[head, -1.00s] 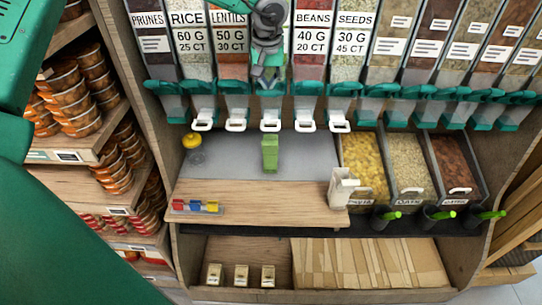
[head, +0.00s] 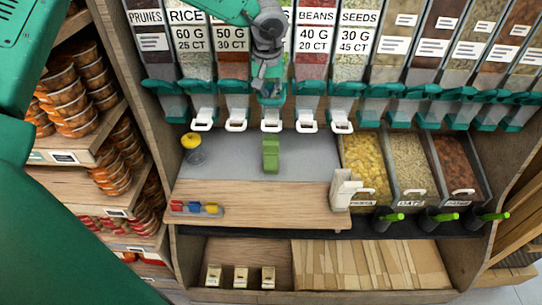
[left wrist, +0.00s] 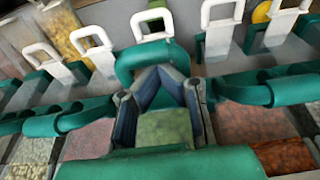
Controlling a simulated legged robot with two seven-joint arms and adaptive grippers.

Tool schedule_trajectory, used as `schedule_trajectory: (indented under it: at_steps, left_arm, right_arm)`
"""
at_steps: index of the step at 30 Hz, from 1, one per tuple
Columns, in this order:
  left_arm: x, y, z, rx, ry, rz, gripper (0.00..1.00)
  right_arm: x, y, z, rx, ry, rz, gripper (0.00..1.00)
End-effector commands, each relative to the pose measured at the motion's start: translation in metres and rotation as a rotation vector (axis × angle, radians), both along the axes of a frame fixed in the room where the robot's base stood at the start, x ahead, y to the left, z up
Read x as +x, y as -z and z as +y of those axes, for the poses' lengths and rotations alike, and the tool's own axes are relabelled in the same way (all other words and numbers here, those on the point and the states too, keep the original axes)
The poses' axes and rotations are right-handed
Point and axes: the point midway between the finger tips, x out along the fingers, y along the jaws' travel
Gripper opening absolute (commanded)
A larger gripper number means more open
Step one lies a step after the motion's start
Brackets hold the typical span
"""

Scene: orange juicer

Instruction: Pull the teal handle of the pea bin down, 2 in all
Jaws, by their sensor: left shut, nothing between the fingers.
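The pea bin is the middle dispenser, between lentils and beans; my arm hides its label in the head view. Green peas (left wrist: 163,128) show through it in the left wrist view. Its teal handle (head: 271,100) sits lower than the neighbouring handles; in the left wrist view the handle (left wrist: 150,55) reaches out towards the white outlet loop (left wrist: 152,24). My left gripper (head: 269,85) is shut and empty at the handle. In the left wrist view its fingertips (left wrist: 160,76) meet just inside the handle's curve and seem to touch it. My right gripper is not in view.
Neighbouring teal handles (head: 237,87) stand close on both sides. A green box (head: 270,154) stands on the grey counter (head: 232,150) below. A yellow-topped jar (head: 192,148) is at left, and a pale container (head: 343,188) at right. The counter between is mostly clear.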

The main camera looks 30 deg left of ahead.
Motion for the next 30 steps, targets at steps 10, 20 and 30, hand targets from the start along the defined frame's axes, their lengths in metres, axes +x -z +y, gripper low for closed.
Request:
schedule_trajectory:
  at_steps: [10, 20, 30]
  left_arm:
    - [-0.006, -0.005, -0.005, -0.004, 0.005, 0.019, 0.0]
    - [-0.004, -0.037, -0.007, -0.004, 0.005, 0.014, 0.0]
    - [0.002, -0.066, -0.004, -0.004, 0.005, 0.011, 0.0]
  right_arm:
    - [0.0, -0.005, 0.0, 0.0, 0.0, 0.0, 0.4]
    - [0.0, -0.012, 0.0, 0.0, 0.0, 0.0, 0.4]
    - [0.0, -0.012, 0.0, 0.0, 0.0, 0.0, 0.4]
